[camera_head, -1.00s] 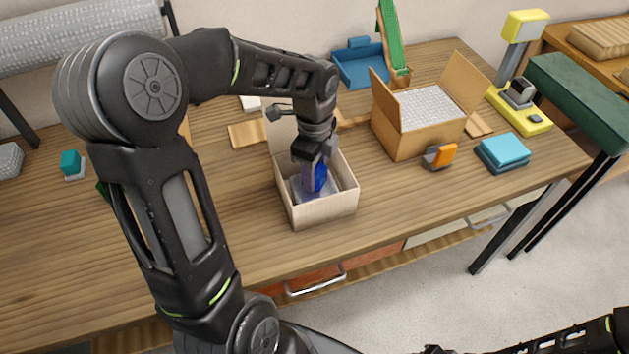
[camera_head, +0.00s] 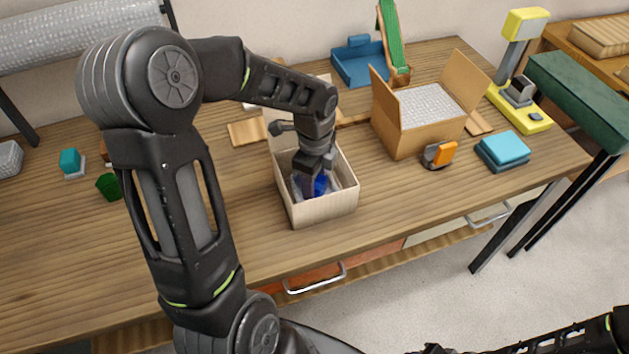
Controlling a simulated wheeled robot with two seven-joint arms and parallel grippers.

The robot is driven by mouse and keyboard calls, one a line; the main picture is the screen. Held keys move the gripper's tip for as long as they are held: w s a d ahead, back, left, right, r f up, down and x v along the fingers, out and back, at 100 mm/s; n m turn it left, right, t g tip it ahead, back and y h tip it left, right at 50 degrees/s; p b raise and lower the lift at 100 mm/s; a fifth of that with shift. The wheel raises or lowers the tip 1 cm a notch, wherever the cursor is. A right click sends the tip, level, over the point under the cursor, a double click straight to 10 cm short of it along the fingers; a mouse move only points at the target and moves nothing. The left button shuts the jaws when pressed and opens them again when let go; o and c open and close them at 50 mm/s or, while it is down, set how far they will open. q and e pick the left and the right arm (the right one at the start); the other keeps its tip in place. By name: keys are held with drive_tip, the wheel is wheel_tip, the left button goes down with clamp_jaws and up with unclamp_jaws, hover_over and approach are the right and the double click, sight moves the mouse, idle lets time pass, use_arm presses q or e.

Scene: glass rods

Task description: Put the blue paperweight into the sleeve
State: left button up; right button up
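The blue paperweight (camera_head: 321,186) is inside the open cream box (camera_head: 325,212) near the table's front. My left gripper (camera_head: 316,172) reaches down into this box with its fingers at the paperweight's upper part, and appears shut on it. A pale, silvery sleeve (camera_head: 299,187) lies in the box, partly hidden by the gripper. The paperweight's lower part is at the sleeve; I cannot tell how far inside it sits. My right gripper is out of view; only part of the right arm shows at the bottom right.
A larger cardboard box (camera_head: 405,138) with raised flaps stands right of the cream box. An orange tape dispenser (camera_head: 442,153) and teal cloths (camera_head: 504,149) lie farther right. A blue tray (camera_head: 360,64) is behind. A green cup (camera_head: 109,187) stands left. The front right tabletop is clear.

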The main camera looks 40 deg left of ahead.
use_arm(q)
drive_tip(key=shift+o, duration=0.8)
drive_tip(key=shift+r+p, duration=0.4)
drive_tip(key=shift+r, duration=0.15)
wheel_tip(320, 180, up, 12)
drive_tip(key=b, duration=0.1)
drive_tip(key=shift+f, duration=0.15)
